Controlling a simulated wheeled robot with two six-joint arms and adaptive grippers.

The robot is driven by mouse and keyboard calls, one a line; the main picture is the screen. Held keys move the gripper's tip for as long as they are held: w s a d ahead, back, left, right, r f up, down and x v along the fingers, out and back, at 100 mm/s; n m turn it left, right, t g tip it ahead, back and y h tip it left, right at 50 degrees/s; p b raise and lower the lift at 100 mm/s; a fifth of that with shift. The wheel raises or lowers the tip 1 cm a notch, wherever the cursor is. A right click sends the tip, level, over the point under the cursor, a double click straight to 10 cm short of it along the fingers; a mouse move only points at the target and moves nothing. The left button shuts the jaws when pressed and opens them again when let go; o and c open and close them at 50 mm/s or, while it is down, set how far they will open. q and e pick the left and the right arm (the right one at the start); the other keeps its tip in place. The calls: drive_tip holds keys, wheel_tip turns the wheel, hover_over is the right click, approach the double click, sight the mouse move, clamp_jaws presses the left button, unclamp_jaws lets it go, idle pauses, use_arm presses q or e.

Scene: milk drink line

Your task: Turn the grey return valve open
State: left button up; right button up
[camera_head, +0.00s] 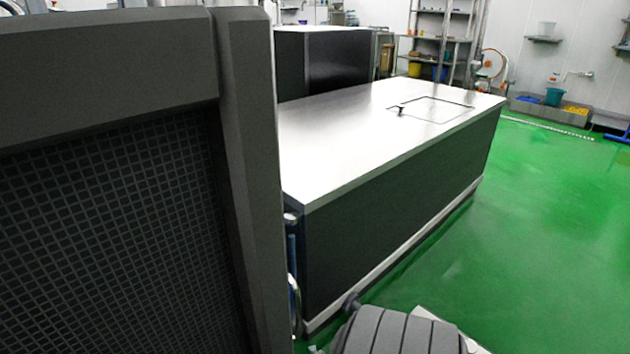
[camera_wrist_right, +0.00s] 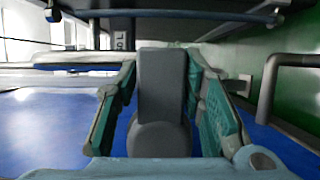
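In the right wrist view, a grey block-shaped handle (camera_wrist_right: 162,85) with a rounded hub below it stands between the fingers of my right gripper (camera_wrist_right: 160,68). It looks like the return valve's handle. The teal fingers are on either side of it. The right finger's tip appears close against the handle, and a narrow gap seems to show on the left. I cannot tell whether they press on it. The head view does not show the valve or the right gripper's fingers. My left gripper is not in view.
A dark grid-fronted cabinet (camera_head: 110,220) blocks the left of the head view. A long steel-topped counter (camera_head: 350,130) stands beyond it. Green floor (camera_head: 550,220) is clear at right. In the wrist view, a grey bent pipe (camera_wrist_right: 270,85) is at right, and a blue surface (camera_wrist_right: 45,125) at left.

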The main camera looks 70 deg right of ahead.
drive_tip(key=shift+o, duration=1)
drive_tip(key=v, duration=1.2)
drive_tip(key=shift+s, duration=0.1)
